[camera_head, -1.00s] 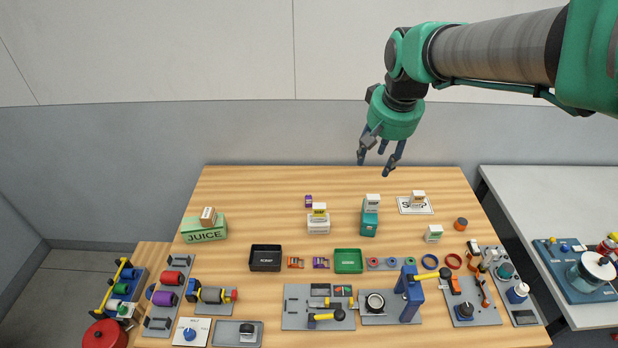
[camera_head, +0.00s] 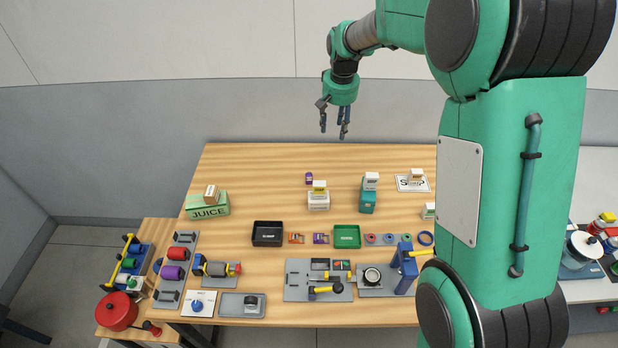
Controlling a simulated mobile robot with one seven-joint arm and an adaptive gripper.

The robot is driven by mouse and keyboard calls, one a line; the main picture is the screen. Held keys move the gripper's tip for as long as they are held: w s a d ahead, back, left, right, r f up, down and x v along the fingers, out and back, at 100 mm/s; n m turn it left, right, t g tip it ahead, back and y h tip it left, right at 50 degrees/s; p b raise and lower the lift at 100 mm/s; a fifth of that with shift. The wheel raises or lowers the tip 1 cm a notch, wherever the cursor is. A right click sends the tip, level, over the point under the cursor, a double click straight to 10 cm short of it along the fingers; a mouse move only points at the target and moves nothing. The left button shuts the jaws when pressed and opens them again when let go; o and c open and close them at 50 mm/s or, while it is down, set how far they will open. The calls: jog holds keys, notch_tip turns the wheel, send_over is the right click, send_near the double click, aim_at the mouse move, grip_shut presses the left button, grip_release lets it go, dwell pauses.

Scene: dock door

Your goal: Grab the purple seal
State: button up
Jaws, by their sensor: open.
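A small purple item with a pale band (camera_head: 309,178) stands at the back middle of the table (camera_head: 250,165). A second small purple-and-orange item (camera_head: 320,238) lies between the black and green trays. Both are too small to tell which is the seal. A purple roll (camera_head: 173,272) sits on a grey rack at the left. My gripper (camera_head: 335,131) is open and empty, fingers down, above and beyond the table's back edge. In the picture it is up and slightly right of the back purple item, apart from it.
A white box with a yellow-topped block (camera_head: 318,199) stands just in front of the back purple item; a teal box (camera_head: 367,200) is to its right. Black (camera_head: 267,234) and green trays (camera_head: 347,237) lie nearer. The back-left table is clear. My arm hides the right side.

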jog(key=w+a+f+p, duration=0.1)
jog(key=w+a+f, duration=0.1)
jog(key=w+f, duration=0.25)
jog(key=w+a+f+p, duration=0.1)
jog(key=w+a+f, duration=0.2)
jog(key=f, duration=0.3)
jog(key=g+p, duration=0.2)
send_over(309, 174)
notch_tip(309, 174, down, 12)
jog(key=shift+s+a+r, duration=0.1)
jog(key=shift+s+r, duration=0.05)
jog(key=shift+s, duration=0.05)
jog(key=shift+f, duration=4.3)
jog(key=shift+f, duration=0.1)
jog(key=shift+w+f+p, duration=0.15)
jog(key=shift+f+p, duration=0.25)
jog(key=shift+f, duration=2.1)
